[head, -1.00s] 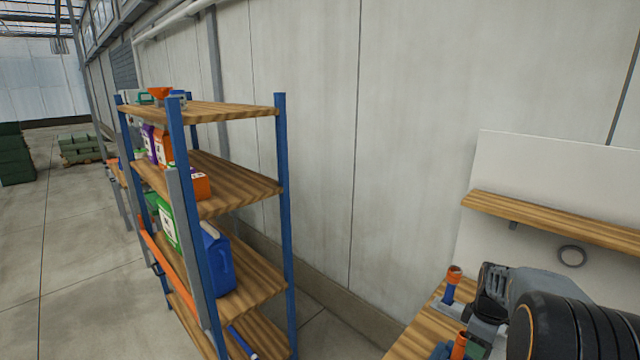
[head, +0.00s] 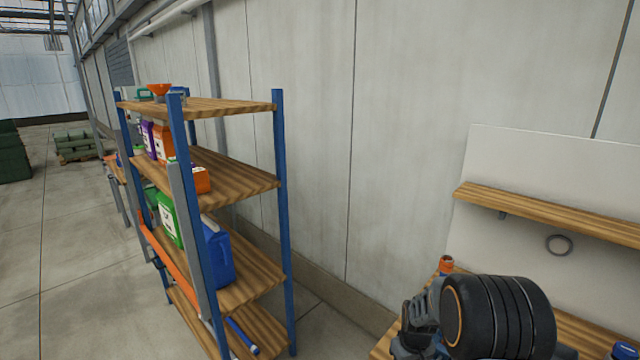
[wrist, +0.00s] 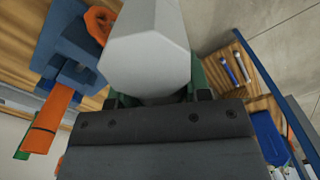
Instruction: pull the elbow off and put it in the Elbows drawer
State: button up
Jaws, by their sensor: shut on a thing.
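In the wrist view my gripper (wrist: 158,96) is shut on a pale grey, faceted fitting (wrist: 148,60), which looks to be the elbow. It fills the upper middle of that view, close to the camera, and hides much of the fingertips. Only bits of the green fingers show on both sides of it. I cannot tell from this view whether it is free of a pipe. In the head view my black and grey arm is at the lower right, and the held piece cannot be made out. The Elbows drawer is not recognisable in either view.
A blue-posted shelf rack (head: 280,190) with jugs and bottles stands at the left. A wooden bench with a white back panel (head: 490,160) and a shelf (head: 540,211) is at the right. A blue and orange fixture (wrist: 75,60) is close left of my gripper. Floor left of the rack is open.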

jog(key=s+a+f+m+b, duration=0.1)
jog(key=a+f+m+b, duration=0.2)
jog(key=a+f, duration=0.3)
jog(key=shift+s+a+f, duration=0.2)
jog(key=shift+s+f, duration=0.2)
jog(key=shift+f, duration=1)
